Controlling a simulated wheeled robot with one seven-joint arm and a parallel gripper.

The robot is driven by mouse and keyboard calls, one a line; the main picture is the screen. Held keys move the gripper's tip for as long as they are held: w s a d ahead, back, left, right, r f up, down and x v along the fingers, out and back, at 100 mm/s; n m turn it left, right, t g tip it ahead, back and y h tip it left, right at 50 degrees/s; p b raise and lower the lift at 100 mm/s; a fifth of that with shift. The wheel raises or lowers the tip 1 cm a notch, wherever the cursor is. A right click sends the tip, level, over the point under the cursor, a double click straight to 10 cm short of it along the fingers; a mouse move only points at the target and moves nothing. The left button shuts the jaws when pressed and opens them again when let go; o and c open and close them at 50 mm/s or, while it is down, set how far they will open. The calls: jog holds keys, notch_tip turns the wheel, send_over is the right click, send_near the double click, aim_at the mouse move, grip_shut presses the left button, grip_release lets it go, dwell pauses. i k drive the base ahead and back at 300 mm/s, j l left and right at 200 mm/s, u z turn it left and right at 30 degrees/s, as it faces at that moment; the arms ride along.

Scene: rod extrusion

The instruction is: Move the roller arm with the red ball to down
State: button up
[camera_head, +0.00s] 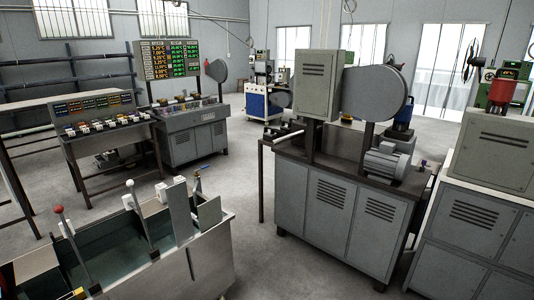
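The roller arm with the red ball (58,210) stands at the lower left, at the water trough (218,262). The red ball is at its raised top end, and its thin rod slants down to the right toward the trough's near side. A second arm with a white ball (130,183) stands to its right, also raised and slanting down to the right. The lower end of the red-ball arm is close to the bottom edge of the view. My gripper is not in view.
A grey cabinet machine (335,212) with a motor (387,162) stands right of the trough. A control desk (192,133) and a button panel (98,118) stand behind. Grey floor (240,190) is clear between them.

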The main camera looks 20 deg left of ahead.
aim_at(67, 229)
jog(key=i+u, duration=0.1)
jog(key=i, duration=1.95)
jog(key=i+u, duration=0.1)
jog(key=u, duration=0.75)
jog(key=i+l+u, duration=0.1)
jog(key=u, duration=0.3)
jog(key=l+u, duration=0.1)
jog(key=u, duration=1.2)
jog(key=i+l, duration=0.05)
